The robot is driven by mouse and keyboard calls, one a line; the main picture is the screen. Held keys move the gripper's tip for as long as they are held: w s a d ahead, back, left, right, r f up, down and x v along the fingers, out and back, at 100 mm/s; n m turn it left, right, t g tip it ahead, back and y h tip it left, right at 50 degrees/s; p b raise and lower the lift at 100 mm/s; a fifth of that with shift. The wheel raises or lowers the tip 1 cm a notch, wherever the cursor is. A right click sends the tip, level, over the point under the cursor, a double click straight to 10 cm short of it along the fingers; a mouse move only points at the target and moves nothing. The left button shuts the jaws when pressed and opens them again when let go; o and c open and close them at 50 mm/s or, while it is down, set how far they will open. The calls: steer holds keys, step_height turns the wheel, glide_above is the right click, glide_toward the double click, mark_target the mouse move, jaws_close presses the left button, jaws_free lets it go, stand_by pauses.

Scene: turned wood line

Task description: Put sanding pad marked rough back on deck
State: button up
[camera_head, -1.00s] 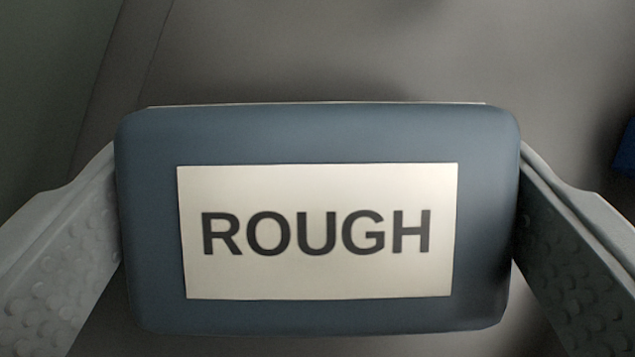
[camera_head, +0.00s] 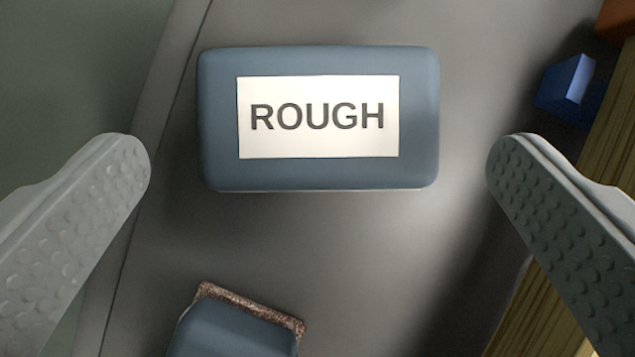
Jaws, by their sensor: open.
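The sanding pad marked ROUGH (camera_head: 318,174) is a blue-grey block with rounded corners and a white label. It lies label up on the grey deck (camera_head: 400,270), in the upper middle of the view. My gripper (camera_head: 318,165) is open, with one grey studded finger on each side of the pad. Both fingers stand clear of the pad, with a gap at left and right. Nothing is held between them.
Another blue pad with a brown gritty edge (camera_head: 235,335) lies at the bottom, cut off by the frame. A blue block (camera_head: 567,88) sits at the upper right beside a yellowish wooden surface (camera_head: 610,140). The deck's edge runs along the left.

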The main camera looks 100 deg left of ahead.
steer(key=shift+v, duration=1.15)
steer(key=shift+a+r, duration=0.1)
steer(key=shift+a, duration=0.05)
steer(key=s+a+r+n+t+y, duration=0.2)
steer(key=s+a+r+n+t, duration=0.2)
steer(key=s+a, duration=0.4)
steer(key=s+a+r+n+t+y, duration=0.2)
steer(key=s+a+r+n+t, duration=0.3)
steer(key=s+a+n+t, duration=0.2)
steer(key=s+a+r+n+t+y, duration=0.2)
steer(key=s+a+r+n+t, duration=0.2)
steer(key=s+a, duration=0.5)
steer(key=shift+s+a+n+t+y, duration=0.25)
steer(key=shift+a+n+t+y, duration=0.05)
steer(key=shift+a+n+t, duration=0.5)
steer(key=shift+r, duration=0.15)
